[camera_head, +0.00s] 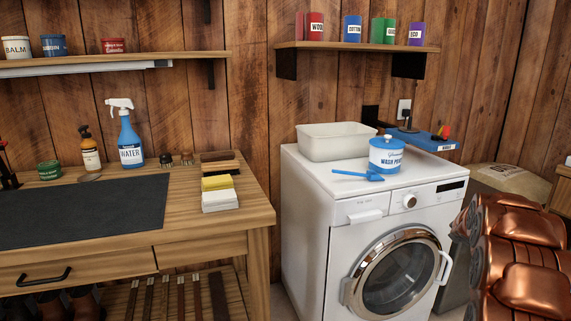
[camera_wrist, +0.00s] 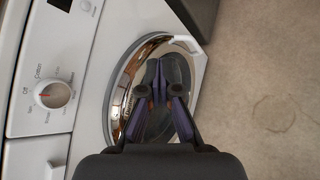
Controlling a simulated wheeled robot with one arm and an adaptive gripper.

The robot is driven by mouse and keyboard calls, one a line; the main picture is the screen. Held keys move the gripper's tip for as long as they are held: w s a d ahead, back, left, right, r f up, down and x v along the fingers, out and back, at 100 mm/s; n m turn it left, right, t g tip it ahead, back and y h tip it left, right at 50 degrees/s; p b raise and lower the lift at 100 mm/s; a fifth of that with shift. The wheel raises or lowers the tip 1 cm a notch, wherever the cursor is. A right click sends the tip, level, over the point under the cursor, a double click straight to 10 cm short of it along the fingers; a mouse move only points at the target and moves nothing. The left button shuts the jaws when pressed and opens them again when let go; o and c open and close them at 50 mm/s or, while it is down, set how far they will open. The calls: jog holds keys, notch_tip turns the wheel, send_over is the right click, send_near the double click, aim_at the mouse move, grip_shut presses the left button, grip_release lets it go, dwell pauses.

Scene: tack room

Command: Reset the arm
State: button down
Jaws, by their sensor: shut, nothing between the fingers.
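My gripper (camera_wrist: 160,82) shows in the wrist view, with its fingers together and nothing between them. It is in front of the round glass door of the white washing machine (camera_wrist: 87,75); I cannot tell how far off. In the head view the washing machine (camera_head: 310,205) stands right of the wooden bench, with its door shut. My copper-coloured arm (camera_head: 530,250) fills the lower right of the head view. The gripper itself is out of that view.
On the machine are a cream basin (camera_head: 335,148), a blue and white wash powder tub (camera_head: 386,155), a blue scoop (camera_head: 358,175) and a blue tray (camera_head: 425,141). The wooden bench (camera_head: 190,220) holds a blue spray bottle (camera_head: 129,140) and sponges (camera_head: 219,197).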

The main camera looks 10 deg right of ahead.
jog(key=s+a+f+m+g+y, duration=0.1)
jog(key=s+a+m+g+y, duration=0.65)
jog(key=s+a, duration=1.6)
jog(key=s+a+f+m+g+h, duration=0.15)
jog(key=s+a+m+g, duration=0.25)
jog(key=s+a+m, duration=1.4)
jog(key=s+a+r+n+p, duration=0.1)
jog(key=s+r+p, duration=0.1)
jog(key=r+p, duration=0.6)
jog(key=s+a+r+n+p, duration=0.2)
jog(key=r+p, duration=0.7)
jog(key=r, duration=0.1)
jog(key=s+a+r+n+y+p, duration=0.1)
jog(key=s+r+p, duration=0.1)
jog(key=r+p, duration=0.6)
jog(key=shift+s+a+r+t, duration=0.15)
jog(key=shift+a+r+t, duration=0.1)
jog(key=shift+r+t, duration=0.15)
jog(key=shift+n, duration=0.25)
